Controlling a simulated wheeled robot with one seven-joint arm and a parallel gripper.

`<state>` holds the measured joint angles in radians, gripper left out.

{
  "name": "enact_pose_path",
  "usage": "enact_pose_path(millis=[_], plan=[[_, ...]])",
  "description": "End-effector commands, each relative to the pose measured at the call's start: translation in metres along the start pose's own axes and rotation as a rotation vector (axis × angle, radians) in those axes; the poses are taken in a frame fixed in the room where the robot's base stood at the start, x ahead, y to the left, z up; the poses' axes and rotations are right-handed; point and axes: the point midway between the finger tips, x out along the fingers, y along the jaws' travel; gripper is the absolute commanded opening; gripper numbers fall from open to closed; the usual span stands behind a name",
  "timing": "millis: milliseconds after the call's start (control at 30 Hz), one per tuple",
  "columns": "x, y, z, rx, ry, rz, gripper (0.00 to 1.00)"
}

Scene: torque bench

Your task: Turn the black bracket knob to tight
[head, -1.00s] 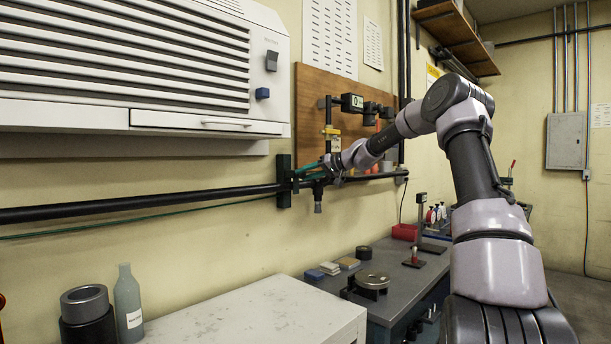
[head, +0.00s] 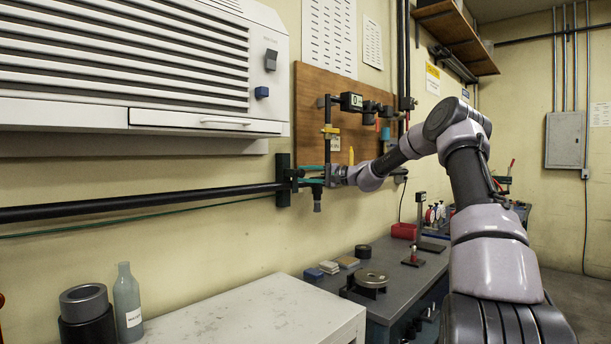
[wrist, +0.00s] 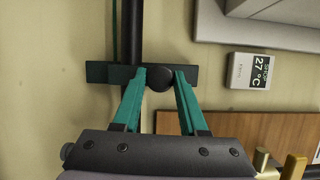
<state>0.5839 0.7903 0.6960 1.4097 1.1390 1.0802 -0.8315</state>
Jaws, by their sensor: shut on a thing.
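The black bracket knob (wrist: 160,78) is round and dark, in front of the dark bracket plate (wrist: 102,73) in the wrist view. In the head view the bracket (head: 283,182) is on the wall at the right end of the black rail, and the knob is too small to make out clearly. My gripper (wrist: 160,76) has teal fingers, one on each side of the knob, and is shut on it. In the head view my gripper (head: 302,176) reaches the bracket from the right. No tightness mark on the knob is readable.
The black rail (head: 150,202) runs along the wall. A louvered white unit (head: 140,70) hangs above. A wooden board with gauges (head: 310,90) is behind my wrist. A small thermometer (wrist: 249,71) is nearby. Below are a white cabinet top (head: 260,315) and a grey bench (head: 400,285).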

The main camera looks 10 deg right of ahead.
Motion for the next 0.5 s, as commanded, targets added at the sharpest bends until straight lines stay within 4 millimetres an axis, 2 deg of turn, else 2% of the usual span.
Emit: enact_pose_path(millis=[200, 500], plan=[[-0.0006, 0.0022, -0.0005, 0.172, 0.002, -0.07, 0.0], [-0.0007, 0.0033, -0.0005, 0.335, 0.003, -0.138, 0.0]])
